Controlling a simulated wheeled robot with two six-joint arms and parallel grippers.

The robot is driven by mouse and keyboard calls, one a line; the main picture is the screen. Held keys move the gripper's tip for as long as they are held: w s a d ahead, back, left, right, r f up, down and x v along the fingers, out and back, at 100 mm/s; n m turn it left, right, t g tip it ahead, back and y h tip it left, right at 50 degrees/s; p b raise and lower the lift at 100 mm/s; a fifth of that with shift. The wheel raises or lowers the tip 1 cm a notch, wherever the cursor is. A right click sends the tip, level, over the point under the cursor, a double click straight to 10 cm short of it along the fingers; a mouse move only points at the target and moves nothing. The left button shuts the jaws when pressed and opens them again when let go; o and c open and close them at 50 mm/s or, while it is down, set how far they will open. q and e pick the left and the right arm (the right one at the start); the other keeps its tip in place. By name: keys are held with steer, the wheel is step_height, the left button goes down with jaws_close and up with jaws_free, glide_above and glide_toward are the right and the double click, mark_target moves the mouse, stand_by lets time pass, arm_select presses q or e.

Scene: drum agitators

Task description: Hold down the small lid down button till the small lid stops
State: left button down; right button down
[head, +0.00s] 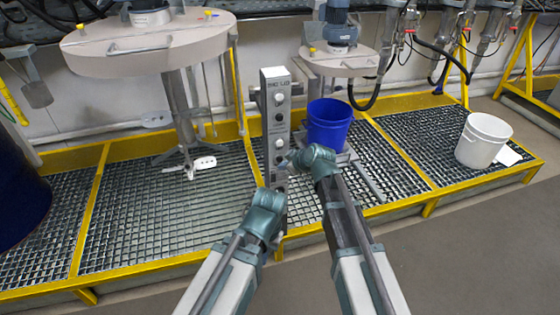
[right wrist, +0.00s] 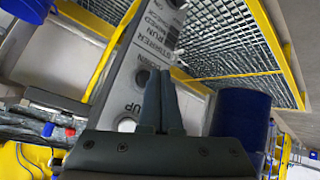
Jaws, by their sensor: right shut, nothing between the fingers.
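A grey upright control panel (head: 269,120) with white and dark round buttons stands in the middle of the head view. In the right wrist view, the panel (right wrist: 130,72) shows "DOWN" and "UP" lettering beside a dark button (right wrist: 142,78) and a white button (right wrist: 127,125). My right gripper (head: 288,162) is shut and empty, its tips (right wrist: 160,74) beside the dark button; contact cannot be told. The small lid (head: 340,60), a pale disc with a motor, is above and behind a blue bucket (head: 328,125). My left gripper (head: 272,188) is low at the panel, its fingers unclear.
A large lid (head: 150,44) with a stirrer hangs at the left. A white bucket (head: 484,140) stands on the grating at the right. A dark blue drum (head: 18,205) is at the left edge. Yellow-edged grating (head: 140,230) surrounds the panel.

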steer(key=shift+w, duration=0.1)
steer(key=shift+w+a, duration=0.1)
steer(key=shift+w, duration=0.2)
